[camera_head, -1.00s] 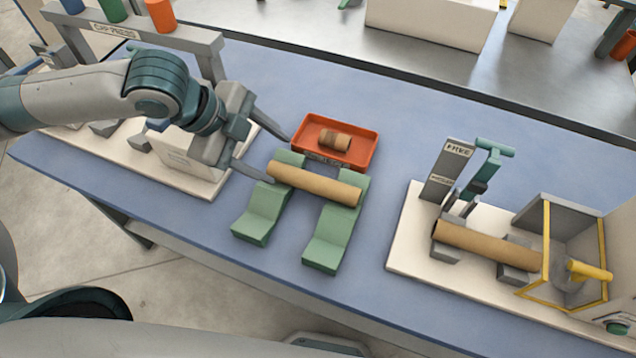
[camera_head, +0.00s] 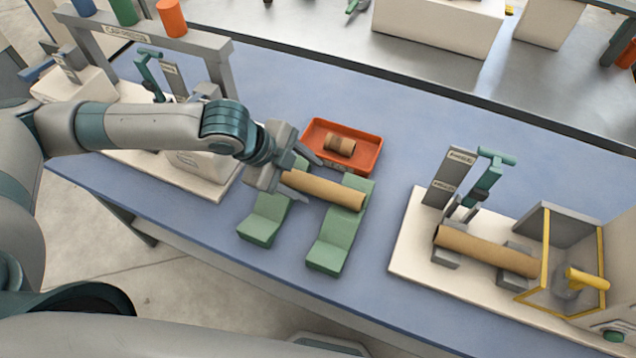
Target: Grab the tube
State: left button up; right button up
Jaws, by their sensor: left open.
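A brown cardboard tube (camera_head: 328,190) lies across two green stepped rests (camera_head: 338,235) in the middle of the blue table. My left gripper (camera_head: 298,182) is at the tube's left end, with its fingers open. One finger shows on the far side of the tube; the near finger is close to the tube's left end. I cannot tell whether either finger touches it. A second brown tube (camera_head: 485,250) lies on grey supports of the fixture at the right. My right gripper is not in view.
An orange tray (camera_head: 368,157) holding a short brown roll (camera_head: 340,145) sits just behind the rests. A white fixture with a green-handled clamp (camera_head: 487,178) and yellow-edged guard (camera_head: 545,255) stands at right. A grey frame (camera_head: 150,40) stands at left. Blue table (camera_head: 330,295) in front is clear.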

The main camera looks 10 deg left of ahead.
aim_at(317, 185)
pick_arm(q)
jog(key=shift+w+d+f, duration=0.2)
jog(key=shift+d+f, duration=0.15)
jog(key=shift+f, duration=0.35)
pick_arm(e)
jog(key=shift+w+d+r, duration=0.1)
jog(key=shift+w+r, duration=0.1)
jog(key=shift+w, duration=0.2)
pick_arm(q)
jog(key=p+x, duration=0.2)
jog(key=x, duration=0.2)
jog(key=shift+w+f, duration=0.15)
jog(key=shift+f, duration=0.1)
jog(key=shift+w+d+f, duration=0.1)
jog(key=shift+f, duration=0.25)
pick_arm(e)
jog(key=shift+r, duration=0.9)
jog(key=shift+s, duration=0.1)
pick_arm(q)
jog(key=c, duration=1.2)
